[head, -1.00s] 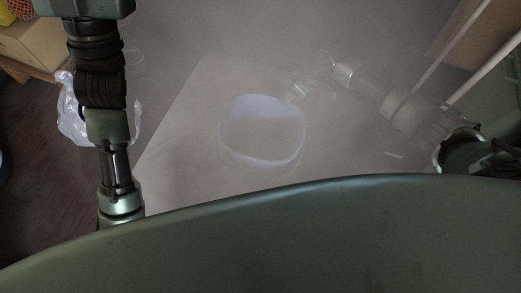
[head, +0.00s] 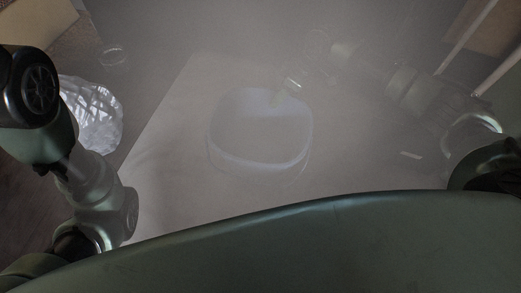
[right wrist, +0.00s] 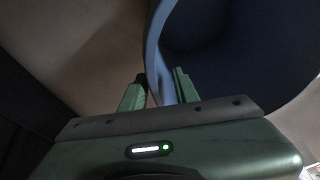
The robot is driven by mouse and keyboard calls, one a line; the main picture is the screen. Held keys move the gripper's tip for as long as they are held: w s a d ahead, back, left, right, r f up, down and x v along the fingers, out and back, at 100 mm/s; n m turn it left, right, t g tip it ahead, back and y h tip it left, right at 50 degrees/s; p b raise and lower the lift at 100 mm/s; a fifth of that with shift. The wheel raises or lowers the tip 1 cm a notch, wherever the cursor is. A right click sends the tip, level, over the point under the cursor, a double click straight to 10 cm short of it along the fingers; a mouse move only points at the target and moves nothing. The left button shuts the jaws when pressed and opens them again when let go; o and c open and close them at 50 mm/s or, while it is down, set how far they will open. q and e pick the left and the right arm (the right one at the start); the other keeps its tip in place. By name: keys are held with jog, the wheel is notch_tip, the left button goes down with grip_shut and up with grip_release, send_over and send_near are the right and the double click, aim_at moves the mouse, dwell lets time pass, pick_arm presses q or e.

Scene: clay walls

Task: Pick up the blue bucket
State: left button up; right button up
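The blue bucket (head: 262,158) shows pale through haze near the middle of the head view, above a light table top. In the right wrist view its rim and wall (right wrist: 158,60) pass between the fingers, with the dark blue inside to the right. My right gripper (head: 279,96) is at the bucket's far right rim. In the right wrist view the right gripper (right wrist: 160,85) is shut on the rim, one finger on each side. The bucket looks raised off the table, but haze blurs its base. My left gripper is outside the head view; only arm links show.
The light table top (head: 180,110) is clear around the bucket. A crumpled clear plastic bag (head: 95,115) lies left of the table. A small clear round item (head: 113,56) is behind it. Wooden furniture (head: 480,25) stands at the upper right.

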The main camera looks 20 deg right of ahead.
aim_at(269, 108)
jog(key=b+x, duration=0.3)
jog(key=x, duration=0.1)
jog(key=shift+a+f+b, duration=0.2)
jog(key=shift+b, duration=0.1)
grip_shut()
jog(key=shift+r, duration=0.1)
dwell(1.1)
